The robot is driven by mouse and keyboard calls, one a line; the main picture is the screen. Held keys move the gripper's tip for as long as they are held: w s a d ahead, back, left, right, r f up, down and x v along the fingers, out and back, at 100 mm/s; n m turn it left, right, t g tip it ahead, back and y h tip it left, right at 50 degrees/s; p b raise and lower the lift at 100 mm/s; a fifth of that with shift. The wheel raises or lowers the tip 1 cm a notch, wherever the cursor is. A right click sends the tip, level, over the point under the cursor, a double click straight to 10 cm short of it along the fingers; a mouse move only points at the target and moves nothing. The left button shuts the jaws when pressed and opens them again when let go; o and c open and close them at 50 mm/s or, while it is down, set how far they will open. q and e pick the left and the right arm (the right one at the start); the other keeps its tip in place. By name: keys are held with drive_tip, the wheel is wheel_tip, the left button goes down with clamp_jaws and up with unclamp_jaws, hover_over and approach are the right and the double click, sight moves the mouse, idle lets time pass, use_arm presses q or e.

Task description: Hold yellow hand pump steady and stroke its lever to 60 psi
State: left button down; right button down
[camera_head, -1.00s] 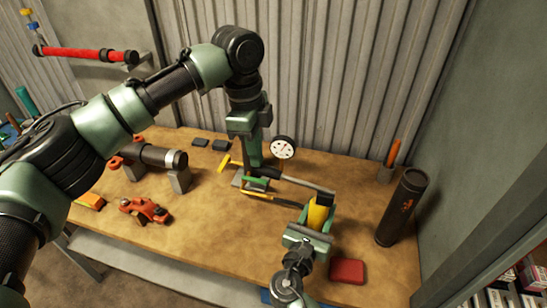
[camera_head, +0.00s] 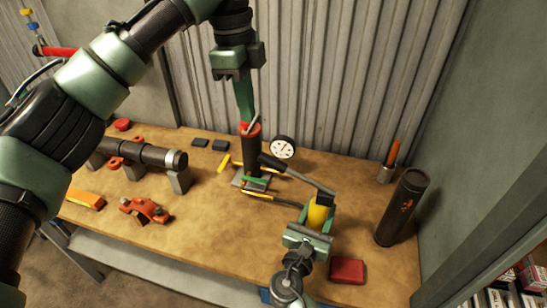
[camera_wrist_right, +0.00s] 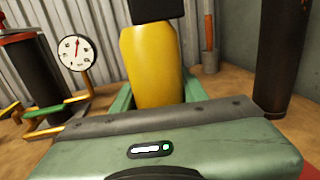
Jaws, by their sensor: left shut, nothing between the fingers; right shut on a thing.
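The yellow hand pump (camera_head: 317,213) stands upright on the bench at centre right, its body also large in the right wrist view (camera_wrist_right: 152,65). My right gripper (camera_head: 308,232) is shut around it. The pump's dark lever (camera_head: 290,174) slants up to the left, its black grip end free. My left gripper (camera_head: 246,118) is shut and empty, pointing down in front of the red-topped dark cylinder (camera_head: 252,152), above and left of the lever's end. A round white gauge (camera_head: 282,147) stands behind the lever; in the right wrist view its red needle (camera_wrist_right: 76,50) points roughly up.
A tall black tube (camera_head: 401,208) stands to the right. A red box (camera_head: 347,271) lies near the front edge. A dark pipe on supports (camera_head: 147,153), a red clamp (camera_head: 144,210) and an orange block (camera_head: 84,199) lie left. The front middle of the wooden bench (camera_head: 215,240) is clear.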

idle(0.4)
drive_tip(key=c, duration=0.7)
unclamp_jaws()
